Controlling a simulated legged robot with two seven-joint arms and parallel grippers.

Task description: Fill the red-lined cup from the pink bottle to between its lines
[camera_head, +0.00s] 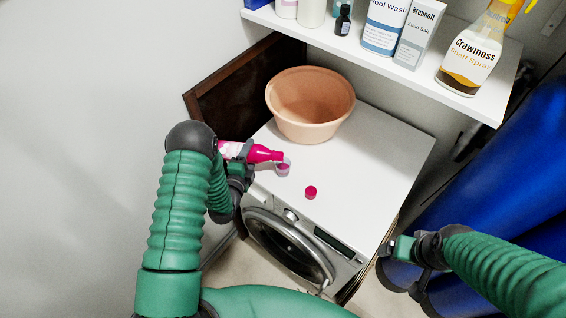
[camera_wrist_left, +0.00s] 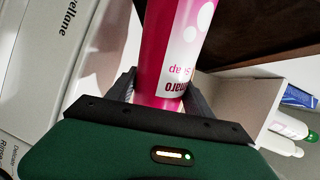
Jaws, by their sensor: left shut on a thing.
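The pink bottle (camera_head: 264,154) is tipped nearly level, with its neck pointing right. My left gripper (camera_head: 245,158) is shut on it. In the left wrist view the bottle (camera_wrist_left: 165,45), with its white label, sits between the two fingers. A small clear cup (camera_head: 283,169) stands on the white machine top just below the bottle's mouth. Pink shows inside the cup, but its lines and exact level are too small to read. A pink cap (camera_head: 311,192) lies to the right, near the front edge. My right gripper (camera_head: 387,248) is right of the machine, away from the bottle; its finger gap is unclear.
A peach basin (camera_head: 310,125) stands on the back of the washing machine (camera_head: 385,150). A white shelf (camera_head: 340,42) with bottles and boxes hangs above the back. A dark brown panel (camera_head: 240,90) is at the left and blue drums (camera_head: 480,190) are at the right. The right machine top is clear.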

